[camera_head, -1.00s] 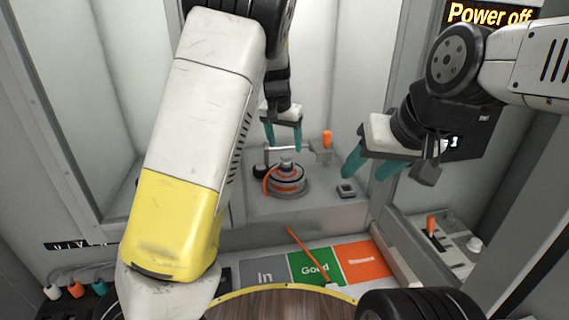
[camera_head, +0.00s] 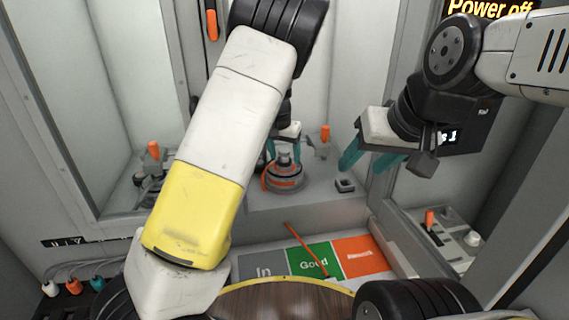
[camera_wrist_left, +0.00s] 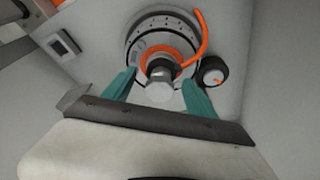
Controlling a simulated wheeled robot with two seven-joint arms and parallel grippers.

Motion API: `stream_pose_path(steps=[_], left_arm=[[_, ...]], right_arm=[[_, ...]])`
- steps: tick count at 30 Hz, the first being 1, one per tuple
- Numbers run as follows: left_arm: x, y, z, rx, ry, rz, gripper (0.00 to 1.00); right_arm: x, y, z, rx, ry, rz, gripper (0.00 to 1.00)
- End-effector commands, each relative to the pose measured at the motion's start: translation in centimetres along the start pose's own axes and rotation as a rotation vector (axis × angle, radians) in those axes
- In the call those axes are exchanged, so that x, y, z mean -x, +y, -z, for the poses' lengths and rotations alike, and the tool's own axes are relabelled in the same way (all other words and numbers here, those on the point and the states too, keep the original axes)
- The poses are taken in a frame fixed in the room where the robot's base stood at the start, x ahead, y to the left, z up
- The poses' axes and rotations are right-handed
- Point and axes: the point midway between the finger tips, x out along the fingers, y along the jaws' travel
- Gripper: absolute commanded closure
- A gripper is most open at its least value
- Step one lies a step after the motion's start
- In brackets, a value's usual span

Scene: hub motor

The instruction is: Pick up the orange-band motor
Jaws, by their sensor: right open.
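The orange-band motor (camera_head: 284,172) sits on the grey bench at the middle of the head view. It is a grey disc with an orange band and a shaft standing up from its centre. In the left wrist view the motor (camera_wrist_left: 163,45) lies just past my left gripper (camera_wrist_left: 158,88). Its teal fingers are open, one on each side of the shaft end, with visible gaps. In the head view my left gripper (camera_head: 285,143) is above the motor, partly hidden by my left arm. My right gripper (camera_head: 370,158) is open and empty, right of the motor.
A small dark square socket (camera_head: 345,185) is on the bench right of the motor. A black roller (camera_wrist_left: 212,72) is close beside the motor. An orange-handled clamp (camera_head: 325,138) stands behind. Grey, green (camera_head: 322,250) and orange labelled areas lie in front.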

Motion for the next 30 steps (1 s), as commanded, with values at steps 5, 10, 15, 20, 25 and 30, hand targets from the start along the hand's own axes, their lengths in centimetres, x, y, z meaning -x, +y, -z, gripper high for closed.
stream_pose_path(steps=[5,10,15,20,25,30], left_arm=[[0.0,0.0,0.0,0.0,0.0,0.0,0.71],[0.0,0.0,0.0,0.0,0.0,0.0,1.0],[0.2,0.0,0.2,0.0,0.006,0.0,1.0],[0.3,0.0,0.2,0.0,0.006,0.0,1.0],[1.1,0.0,0.5,0.001,0.009,-0.001,1.0],[2.5,0.0,0.9,0.0,0.008,0.0,1.0]], right_arm=[[0.0,0.0,0.0,0.0,0.0,0.0,0.48],[0.0,0.0,0.0,0.0,0.0,0.0,0.48],[0.0,0.0,0.0,0.0,0.0,0.0,0.48],[0.0,0.0,0.0,0.0,0.0,0.0,0.48],[0.0,0.0,0.0,0.0,0.0,0.0,0.48],[0.0,0.0,0.0,0.0,0.0,0.0,0.48]])
